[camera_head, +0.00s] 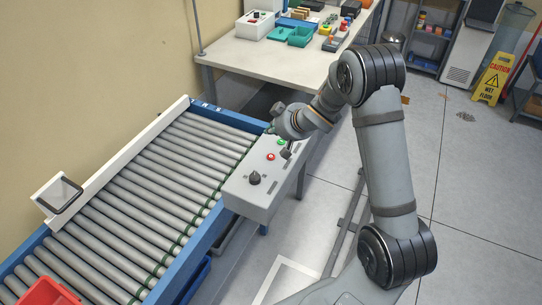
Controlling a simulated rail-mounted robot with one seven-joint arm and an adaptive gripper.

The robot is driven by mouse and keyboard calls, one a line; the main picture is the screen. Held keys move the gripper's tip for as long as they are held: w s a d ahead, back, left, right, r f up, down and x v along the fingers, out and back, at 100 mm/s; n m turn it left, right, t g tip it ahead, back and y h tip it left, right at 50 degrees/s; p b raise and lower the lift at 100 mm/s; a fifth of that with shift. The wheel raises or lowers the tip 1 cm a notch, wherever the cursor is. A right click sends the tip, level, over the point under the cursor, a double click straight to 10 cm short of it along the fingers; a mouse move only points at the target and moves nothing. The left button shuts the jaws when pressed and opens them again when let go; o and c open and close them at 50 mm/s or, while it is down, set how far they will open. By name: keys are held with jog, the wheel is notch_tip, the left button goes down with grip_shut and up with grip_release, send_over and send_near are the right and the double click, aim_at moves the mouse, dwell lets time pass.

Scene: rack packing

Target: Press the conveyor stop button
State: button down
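A light grey control box (241,197) stands beside the right edge of the roller conveyor (140,185). On its top are a red button (271,157), a green button (281,142) and a black knob (254,178). None of them is labelled legibly, so I cannot tell by text which is the stop button. My gripper (276,127) is at the far end of the box, close to its top and beyond the green and red buttons. It is small and partly hidden by my wrist. I cannot tell whether it touches the box or how its fingers stand.
A red bin (46,292) sits at the conveyor's near left end. A white side rail (125,160) runs along the wall. Behind my arm is a workbench (260,55) with boxes and small items. A yellow wet-floor sign (492,78) stands far right. The right floor is mostly clear.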

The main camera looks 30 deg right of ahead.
aim_at(271, 158)
jog(key=shift+f, duration=0.1)
notch_tip(271, 158, down, 9)
jog(key=b, duration=0.8)
jog(key=shift+r, duration=0.2)
dwell(1.0)
jog(key=shift+f+b, duration=0.45)
jog(key=shift+b, duration=0.1)
jog(key=shift+f+b, duration=0.35)
jog(key=shift+b, duration=0.05)
dwell(0.4)
jog(key=shift+r, duration=0.1)
jog(key=shift+r+p, duration=0.7)
jog(key=shift+p, duration=0.1)
notch_tip(271, 158, up, 5)
jog(key=p, duration=0.4)
jog(key=shift+p, duration=0.3)
